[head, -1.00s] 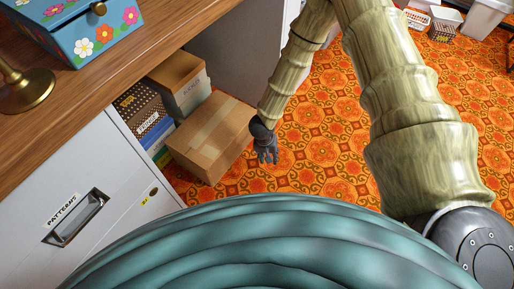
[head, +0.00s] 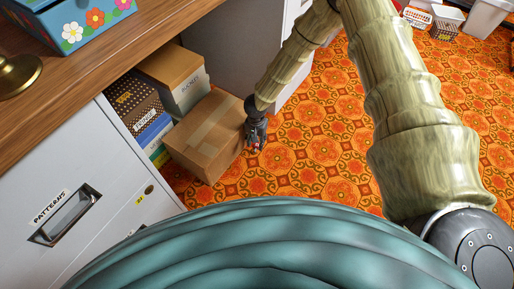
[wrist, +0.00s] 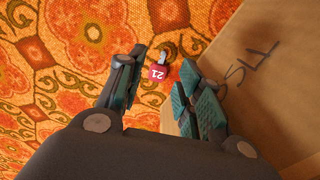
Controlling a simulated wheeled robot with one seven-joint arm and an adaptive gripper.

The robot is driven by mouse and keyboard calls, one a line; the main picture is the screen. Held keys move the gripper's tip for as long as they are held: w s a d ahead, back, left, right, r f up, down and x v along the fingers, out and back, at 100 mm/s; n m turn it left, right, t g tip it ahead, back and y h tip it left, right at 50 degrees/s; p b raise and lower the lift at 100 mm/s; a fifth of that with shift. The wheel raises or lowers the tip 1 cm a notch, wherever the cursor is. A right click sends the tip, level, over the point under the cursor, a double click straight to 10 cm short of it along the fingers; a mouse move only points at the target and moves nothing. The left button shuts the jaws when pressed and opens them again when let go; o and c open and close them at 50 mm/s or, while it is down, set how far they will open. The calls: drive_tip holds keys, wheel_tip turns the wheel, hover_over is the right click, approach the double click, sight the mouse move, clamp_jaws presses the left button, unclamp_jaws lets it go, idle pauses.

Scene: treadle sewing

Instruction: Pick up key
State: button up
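The key (wrist: 157,71) has a small red tag marked "21" and a short grey metal part. In the wrist view it lies between my two fingertips, against the orange patterned carpet, close to the edge of the cardboard box. My gripper (wrist: 159,75) is open, with one dark teal-padded finger on each side of the key and gaps visible on both sides. Whether the fingers are level with the key is hard to tell. In the head view my gripper (head: 256,138) is low beside the cardboard box, with a tiny red spot at its fingers.
The cardboard box (head: 207,138) stands right beside my gripper; it also fills the right of the wrist view (wrist: 270,75). Smaller boxes (head: 172,77) stand behind it. A white cabinet labelled "PATTERNS" (head: 100,150) is at left, under a wooden top (head: 95,65). Open carpet (head: 320,150) lies right.

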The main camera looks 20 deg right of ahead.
sight(255, 150)
drive_tip(key=shift+a+f+b, duration=0.2)
drive_tip(key=shift+f+b, duration=1.8)
drive_tip(key=shift+f, duration=0.65)
drive_tip(key=c, duration=0.6)
drive_tip(key=shift+r+p, duration=0.75)
drive_tip(key=shift+r, duration=0.1)
drive_tip(key=shift+s+r+p, duration=0.25)
drive_tip(key=shift+r+p, duration=0.3)
drive_tip(key=shift+r, duration=0.05)
drive_tip(key=shift+s+r+p, duration=0.2)
drive_tip(key=shift+r+p, duration=0.3)
drive_tip(key=shift+r, duration=0.05)
drive_tip(key=s+p, duration=0.1)
drive_tip(key=s, duration=0.4)
drive_tip(key=s+a+p, duration=0.1)
drive_tip(key=s+p, duration=0.1)
drive_tip(key=s, duration=0.3)
drive_tip(key=s+r+p, duration=0.1)
drive_tip(key=s+p, duration=0.1)
drive_tip(key=s, duration=0.3)
drive_tip(key=shift+a, duration=0.35)
